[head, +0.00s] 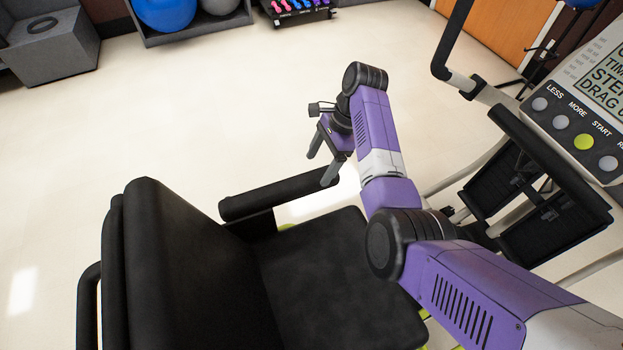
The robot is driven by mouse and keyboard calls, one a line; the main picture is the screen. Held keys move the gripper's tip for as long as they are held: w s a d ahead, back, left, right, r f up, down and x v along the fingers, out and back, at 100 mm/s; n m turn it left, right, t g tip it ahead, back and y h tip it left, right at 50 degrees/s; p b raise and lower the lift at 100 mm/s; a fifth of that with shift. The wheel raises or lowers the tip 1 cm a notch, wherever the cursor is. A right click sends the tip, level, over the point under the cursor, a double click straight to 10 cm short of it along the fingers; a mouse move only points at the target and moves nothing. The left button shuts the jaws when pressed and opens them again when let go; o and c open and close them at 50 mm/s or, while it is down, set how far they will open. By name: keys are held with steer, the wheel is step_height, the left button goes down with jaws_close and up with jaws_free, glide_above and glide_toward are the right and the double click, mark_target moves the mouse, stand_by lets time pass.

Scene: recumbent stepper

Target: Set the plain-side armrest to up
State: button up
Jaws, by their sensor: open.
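The stepper's black seat (315,280) has its backrest (185,270) at the left. A padded black armrest (270,197) lies roughly level along the seat's far side, in the lowered position. I cannot tell from any marking whether it is the plain-side one. My gripper (322,162) is open and empty, at the end of my purple arm. In the picture its fingers point down and left, just above the armrest's right end. I see no clear contact. My arm crosses in front of the seat's right part.
A black curved bar (88,305) stands at the backrest's left. The console (590,105) with buttons and a handlebar (455,45) are at the right, above black pedals (495,185). A grey box (50,50) and ball rack (190,32) stand far back. The floor beyond the armrest is clear.

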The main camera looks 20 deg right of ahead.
mark_target(314, 177)
steer(key=x, duration=0.6)
steer(key=shift+f+b, duration=0.3)
steer(key=shift+b, duration=0.05)
jaws_close()
